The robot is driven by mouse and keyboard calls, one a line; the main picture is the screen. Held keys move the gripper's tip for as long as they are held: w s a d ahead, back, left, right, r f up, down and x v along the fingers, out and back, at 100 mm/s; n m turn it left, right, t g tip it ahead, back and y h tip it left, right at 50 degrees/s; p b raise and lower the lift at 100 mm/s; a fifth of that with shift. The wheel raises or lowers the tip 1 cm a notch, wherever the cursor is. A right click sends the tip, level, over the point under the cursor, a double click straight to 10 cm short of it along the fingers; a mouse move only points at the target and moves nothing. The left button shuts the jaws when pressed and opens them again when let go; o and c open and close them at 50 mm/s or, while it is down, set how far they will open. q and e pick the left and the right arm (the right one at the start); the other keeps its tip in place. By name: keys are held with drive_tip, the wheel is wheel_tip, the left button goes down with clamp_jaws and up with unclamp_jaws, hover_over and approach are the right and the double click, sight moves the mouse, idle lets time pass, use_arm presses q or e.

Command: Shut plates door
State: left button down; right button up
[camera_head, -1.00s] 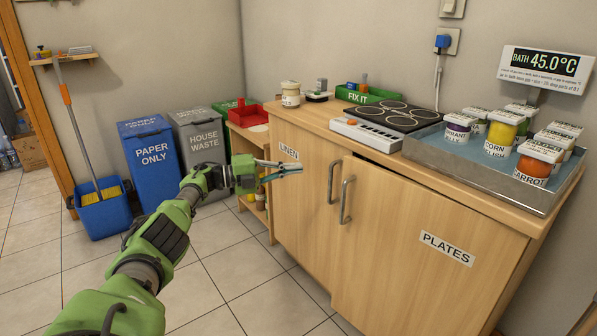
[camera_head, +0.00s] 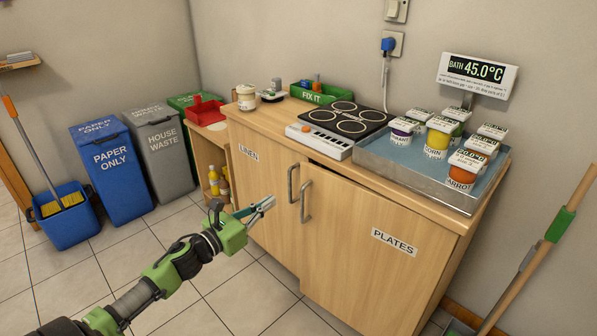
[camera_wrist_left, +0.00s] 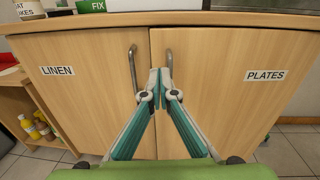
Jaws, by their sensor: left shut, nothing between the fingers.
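The plates door (camera_head: 365,265) is the right-hand wooden door of the cabinet, with a PLATES label and a metal handle (camera_head: 306,202) near its left edge. A dark gap shows above its top left corner, so it looks slightly ajar. It also fills the right of the left wrist view (camera_wrist_left: 235,110). My left gripper (camera_head: 268,203) is shut and empty, in front of the linen door (camera_head: 262,190), left of the handles. In the left wrist view its closed tips (camera_wrist_left: 160,75) overlap the seam and the plates handle; contact cannot be told. My right gripper is not in view.
On the counter stand a hot plate (camera_head: 345,118), a bath tray (camera_head: 385,160) with several labelled jars, and a green FIX IT box (camera_head: 322,93). Bins (camera_head: 110,170) stand at the left. A broom (camera_head: 545,245) leans at the right. Tiled floor before the cabinet is clear.

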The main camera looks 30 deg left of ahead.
use_arm(q)
approach(305, 176)
drive_tip(key=w, duration=0.3)
drive_tip(key=w+b, duration=0.1)
drive_tip(key=w, duration=0.1)
drive_tip(key=shift+d+r, duration=0.1)
drive_tip(key=shift+d, duration=0.3)
drive_tip(key=shift+w, duration=0.65)
drive_tip(key=shift+w+d, duration=0.1)
drive_tip(key=shift+w, duration=0.2)
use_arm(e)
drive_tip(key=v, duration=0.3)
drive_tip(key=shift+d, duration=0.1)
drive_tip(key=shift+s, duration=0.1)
